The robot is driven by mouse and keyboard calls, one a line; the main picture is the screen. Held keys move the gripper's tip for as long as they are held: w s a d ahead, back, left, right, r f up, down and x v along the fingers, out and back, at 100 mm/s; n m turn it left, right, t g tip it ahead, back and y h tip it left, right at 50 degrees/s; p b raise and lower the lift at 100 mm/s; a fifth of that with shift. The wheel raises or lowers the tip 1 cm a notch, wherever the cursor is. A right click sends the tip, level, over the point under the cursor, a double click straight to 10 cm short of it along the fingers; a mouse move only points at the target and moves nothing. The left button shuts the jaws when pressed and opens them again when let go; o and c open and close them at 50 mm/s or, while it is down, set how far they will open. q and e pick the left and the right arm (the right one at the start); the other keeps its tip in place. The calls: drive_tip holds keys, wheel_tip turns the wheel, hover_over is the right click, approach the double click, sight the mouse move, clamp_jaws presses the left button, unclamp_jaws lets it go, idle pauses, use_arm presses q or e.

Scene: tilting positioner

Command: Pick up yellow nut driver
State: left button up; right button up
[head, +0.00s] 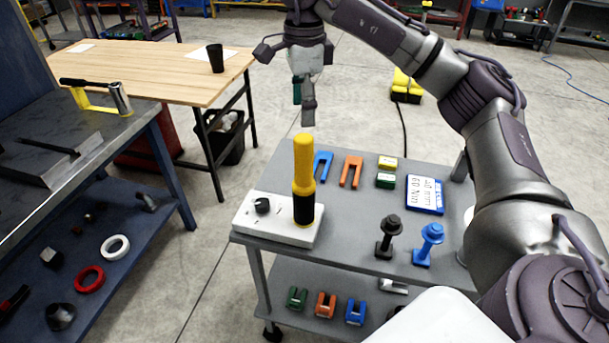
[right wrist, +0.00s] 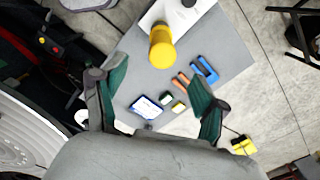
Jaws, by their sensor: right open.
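The yellow nut driver (head: 304,175) stands upright in a white block (head: 276,224) at the front left of the grey cart top. Its upper part is yellow and its lower part is black. In the right wrist view the nut driver (right wrist: 162,47) shows from above, beyond the fingertips. My right gripper (head: 303,98) hangs above and behind the nut driver, pointing down, apart from it. In the right wrist view the gripper (right wrist: 158,100) has its green-padded fingers wide apart with nothing between them. My left gripper is in neither view.
The cart top (head: 345,240) also holds blue and orange forks (head: 350,171), small yellow and green boxes (head: 386,170), a labelled blue tray (head: 425,194), and upright black (head: 387,236) and blue (head: 428,243) bolt-like pieces. A wooden table (head: 150,70) stands at the back left.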

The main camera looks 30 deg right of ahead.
sight(304, 138)
wheel_tip(304, 138, down, 8)
drive_tip(key=shift+d+f+b, duration=0.1)
drive_tip(key=shift+f+b, duration=0.05)
drive_tip(key=shift+b, duration=0.45)
drive_tip(key=shift+f+p, duration=0.4)
drive_tip(key=shift+f, duration=0.05)
wheel_tip(304, 138, down, 4)
drive_tip(key=shift+w+d+r+p, duration=0.1)
drive_tip(key=shift+w+r+p, duration=0.1)
drive_tip(key=shift+p, duration=0.6)
drive_tip(key=shift+f, duration=0.4)
drive_tip(key=c, duration=1.4)
